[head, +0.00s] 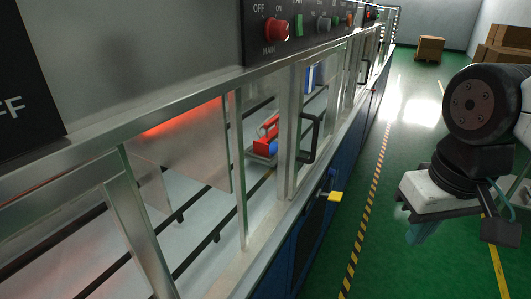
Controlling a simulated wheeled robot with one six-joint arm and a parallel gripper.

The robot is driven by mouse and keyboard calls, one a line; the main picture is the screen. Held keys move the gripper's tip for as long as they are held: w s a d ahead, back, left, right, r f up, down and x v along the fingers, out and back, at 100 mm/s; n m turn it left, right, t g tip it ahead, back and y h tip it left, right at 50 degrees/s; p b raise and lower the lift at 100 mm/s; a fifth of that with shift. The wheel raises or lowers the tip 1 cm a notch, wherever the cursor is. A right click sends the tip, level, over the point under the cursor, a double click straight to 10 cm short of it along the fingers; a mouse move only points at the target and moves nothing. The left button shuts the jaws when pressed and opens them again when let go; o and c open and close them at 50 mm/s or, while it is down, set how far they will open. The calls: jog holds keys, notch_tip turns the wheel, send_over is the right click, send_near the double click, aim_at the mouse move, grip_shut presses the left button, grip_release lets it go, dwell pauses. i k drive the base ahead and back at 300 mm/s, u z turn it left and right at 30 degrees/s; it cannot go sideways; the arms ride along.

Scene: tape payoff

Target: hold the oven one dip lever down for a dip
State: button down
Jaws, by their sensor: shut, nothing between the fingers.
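A small lever with a yellow grip (335,196) sticks out from the blue front (313,232) of the long machine, just below its metal ledge. It is the only lever that I can make out, and no label on it is readable. I cannot tell from this view whether it is up or pressed down.
The machine has glass panels, a dark door handle (311,138) and a red MAIN knob (277,30). Red and blue parts (268,138) sit inside, near an orange glow. Green floor (385,225) is clear beside it. Cardboard boxes (430,48) stand far back.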

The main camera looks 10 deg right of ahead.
aim_at(334, 196)
jog(key=k, duration=0.5)
jog(key=z, duration=0.7)
jog(key=i, duration=0.8)
jog(key=u, duration=0.7)
